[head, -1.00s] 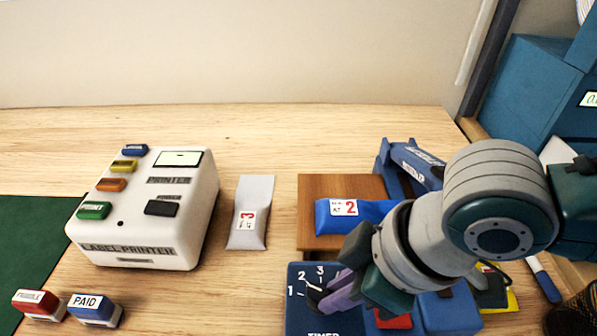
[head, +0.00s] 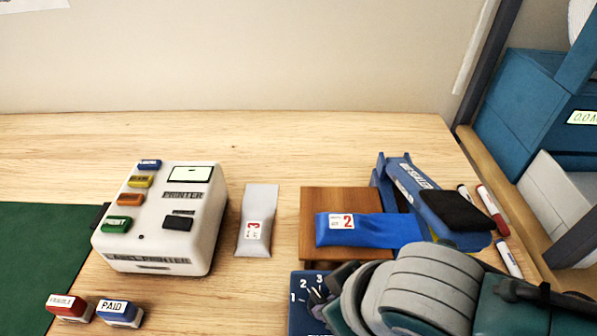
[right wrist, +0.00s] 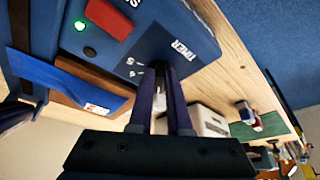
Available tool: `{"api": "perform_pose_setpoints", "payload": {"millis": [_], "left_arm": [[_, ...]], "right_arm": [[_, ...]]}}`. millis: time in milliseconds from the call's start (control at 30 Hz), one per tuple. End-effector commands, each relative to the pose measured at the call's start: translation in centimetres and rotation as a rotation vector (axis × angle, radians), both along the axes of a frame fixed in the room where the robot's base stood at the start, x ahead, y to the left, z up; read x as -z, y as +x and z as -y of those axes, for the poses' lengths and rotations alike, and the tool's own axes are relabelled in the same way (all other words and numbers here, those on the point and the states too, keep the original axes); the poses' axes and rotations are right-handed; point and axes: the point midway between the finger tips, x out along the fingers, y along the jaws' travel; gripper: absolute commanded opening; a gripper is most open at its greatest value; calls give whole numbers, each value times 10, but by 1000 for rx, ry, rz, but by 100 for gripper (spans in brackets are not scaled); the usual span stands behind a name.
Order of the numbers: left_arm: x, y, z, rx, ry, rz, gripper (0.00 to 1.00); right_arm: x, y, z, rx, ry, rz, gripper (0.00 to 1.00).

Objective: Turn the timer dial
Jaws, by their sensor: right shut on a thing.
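The timer is a dark blue box (head: 300,318) at the bottom of the head view, with white marks 1, 2 and 3 around its dial. My right gripper (head: 322,293) is at the dial and covers most of it. In the right wrist view the two purple fingers (right wrist: 160,82) reach to the timer face (right wrist: 150,45), shut on the dial, which is mostly hidden between them. The dial's pointer direction cannot be made out. A red button (right wrist: 108,18) and a lit green lamp (right wrist: 80,26) are on the same box. My left gripper is not in view.
A blue packet (head: 375,229) lies on a brown wooden block (head: 318,203) beside a blue sealer (head: 412,185). A grey packet (head: 258,215) and a white label printer (head: 165,215) stand left. Two stamps (head: 120,312) are at front left. The back of the table is clear.

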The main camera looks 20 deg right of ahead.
Motion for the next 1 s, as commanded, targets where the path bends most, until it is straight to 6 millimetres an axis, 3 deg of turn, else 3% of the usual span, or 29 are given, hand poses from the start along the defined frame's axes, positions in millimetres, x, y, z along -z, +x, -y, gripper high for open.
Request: {"api": "perform_pose_setpoints", "payload": {"millis": [333, 367, 600, 867, 1000], "left_arm": [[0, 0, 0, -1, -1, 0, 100], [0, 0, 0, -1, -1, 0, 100], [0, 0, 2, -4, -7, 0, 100], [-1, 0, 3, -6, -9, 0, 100], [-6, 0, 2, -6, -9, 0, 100]], "right_arm": [[0, 0, -1, 2, 1, 2, 0], [0, 0, -1, 2, 1, 2, 18], [0, 0, 0, 2, 1, 1, 45], [-1, 0, 0, 1, 1, 1, 46], [-12, -4, 1, 1, 2, 0, 46]]}}
